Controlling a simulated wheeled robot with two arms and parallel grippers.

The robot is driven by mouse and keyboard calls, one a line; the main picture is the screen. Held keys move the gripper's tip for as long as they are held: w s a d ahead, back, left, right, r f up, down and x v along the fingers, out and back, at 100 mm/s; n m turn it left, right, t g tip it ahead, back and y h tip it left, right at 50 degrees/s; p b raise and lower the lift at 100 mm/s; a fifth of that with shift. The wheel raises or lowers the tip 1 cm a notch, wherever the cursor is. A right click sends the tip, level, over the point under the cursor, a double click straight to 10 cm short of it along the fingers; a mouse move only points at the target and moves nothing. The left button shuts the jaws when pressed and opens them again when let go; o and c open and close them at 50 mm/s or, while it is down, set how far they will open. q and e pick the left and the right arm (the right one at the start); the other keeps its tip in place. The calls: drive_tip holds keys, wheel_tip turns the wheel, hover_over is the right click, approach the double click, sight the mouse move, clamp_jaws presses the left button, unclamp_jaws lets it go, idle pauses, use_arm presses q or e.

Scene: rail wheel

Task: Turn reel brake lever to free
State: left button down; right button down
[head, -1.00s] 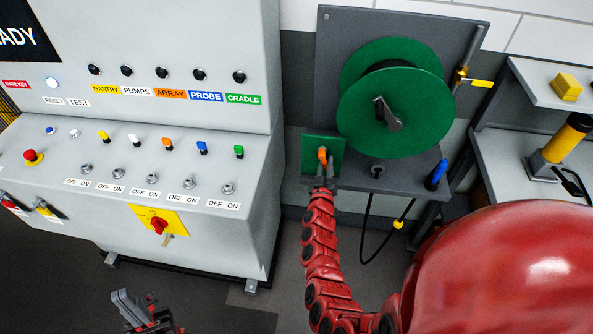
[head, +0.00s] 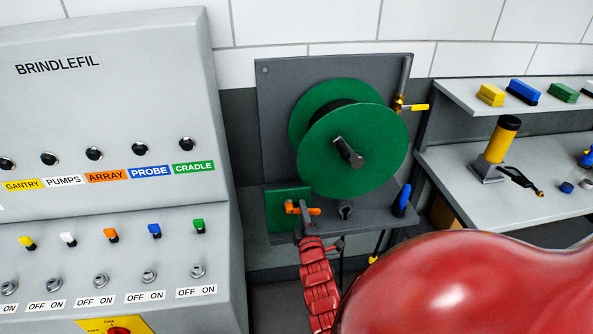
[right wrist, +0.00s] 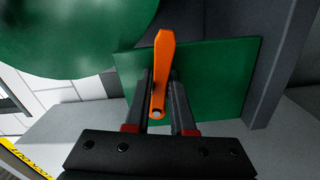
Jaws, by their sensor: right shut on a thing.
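The orange brake lever (head: 312,211) is on a green square plate (head: 284,200) below the green reel (head: 353,150). In the head view it lies roughly level, its tip toward the right. My right gripper (head: 304,222) comes up from below and is shut on the lever. In the right wrist view the lever (right wrist: 163,70) sits between the two dark fingers (right wrist: 160,105), with its long end reaching past them over the green plate. A finger hides part of the lever in the head view. My left gripper is not in view.
A grey control console (head: 120,200) with switches stands on the left. A blue handle (head: 401,200) and a yellow-handled valve (head: 412,106) sit right of the reel. Shelves (head: 470,150) with coloured blocks and a yellow cylinder (head: 500,142) are at the right.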

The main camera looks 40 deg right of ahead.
drive_tip(key=shift+r+n+b, duration=0.2)
drive_tip(key=shift+n+b, duration=0.7)
drive_tip(key=shift+b, duration=0.1)
drive_tip(key=shift+r+n+b, duration=0.35)
drive_tip(key=shift+n+b, duration=0.05)
drive_tip(key=shift+b, duration=0.05)
drive_tip(key=c, duration=0.8)
unclamp_jaws()
drive_tip(key=shift+o, duration=0.2)
drive_tip(key=shift+f, duration=0.1)
